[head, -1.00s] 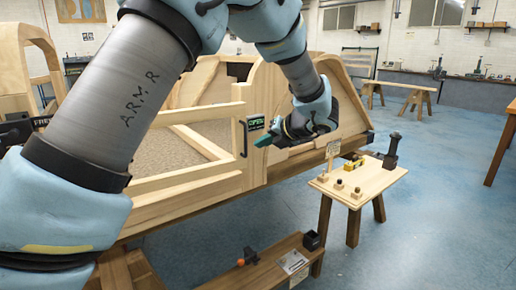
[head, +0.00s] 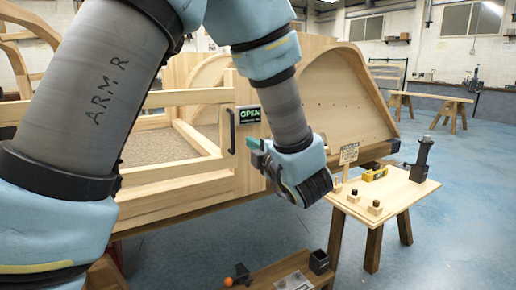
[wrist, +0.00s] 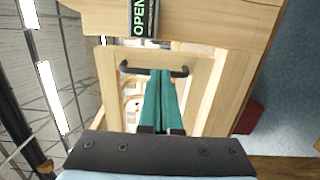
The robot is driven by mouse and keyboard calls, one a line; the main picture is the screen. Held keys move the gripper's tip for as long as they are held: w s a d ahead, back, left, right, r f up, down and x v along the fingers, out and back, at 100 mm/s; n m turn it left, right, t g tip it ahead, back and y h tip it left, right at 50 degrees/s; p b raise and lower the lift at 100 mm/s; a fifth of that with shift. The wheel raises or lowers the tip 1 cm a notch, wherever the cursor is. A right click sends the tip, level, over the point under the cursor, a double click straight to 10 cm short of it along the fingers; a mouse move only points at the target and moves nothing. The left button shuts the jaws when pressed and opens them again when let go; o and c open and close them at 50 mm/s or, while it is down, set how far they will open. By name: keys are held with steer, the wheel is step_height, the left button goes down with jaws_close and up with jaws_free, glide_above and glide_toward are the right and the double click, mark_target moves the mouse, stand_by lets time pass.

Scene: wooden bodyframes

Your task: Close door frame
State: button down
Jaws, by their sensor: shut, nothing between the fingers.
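The wooden door frame (head: 180,197) is a pale open frame with rails, set in the side of the wooden bodyframe. A black bar handle (head: 233,130) is on its right upright, and it also shows in the wrist view (wrist: 130,69). A dark sign with green OPEN lettering (head: 249,115) is just right of the handle. My gripper (head: 257,150) is shut and empty, its teal fingers right of and slightly below the handle in the head view. In the wrist view the fingertips (wrist: 161,75) overlap the middle of the handle; I cannot tell if they touch it.
A small wooden table (head: 400,190) with a yellow item, several knobs and a dark upright tool stands to the right, close to my wrist. A low bench (head: 265,278) with a black box is in front. Blue floor (head: 460,230) is clear at the right.

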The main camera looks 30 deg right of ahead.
steer(key=w, duration=0.8)
steer(key=shift+w, duration=0.4)
